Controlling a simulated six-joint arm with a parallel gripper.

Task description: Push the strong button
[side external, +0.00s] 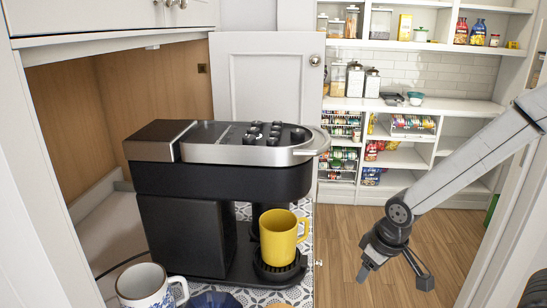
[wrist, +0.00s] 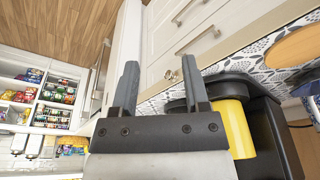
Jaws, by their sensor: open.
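A black and silver coffee maker (side external: 225,180) stands on the counter in the side view. Several dark buttons (side external: 266,133) are grouped on its top panel; their labels are too small to read, so I cannot tell which is the strong button. A yellow mug (side external: 281,238) sits on the drip tray under the brewing head. My gripper (side external: 395,276) is open and empty, to the right of the machine and well below its top, apart from it. In the wrist view my gripper (wrist: 160,66) shows two parted fingers, with part of the coffee maker (wrist: 268,125) and the yellow mug (wrist: 236,128) beyond; the buttons are not visible there.
A white mug with a blue pattern (side external: 145,288) stands at the front left, beside a dark blue item (side external: 214,300). A white cabinet door (side external: 270,75) stands behind the machine. Stocked pantry shelves (side external: 420,105) are at the back right. The space above the machine's top is clear.

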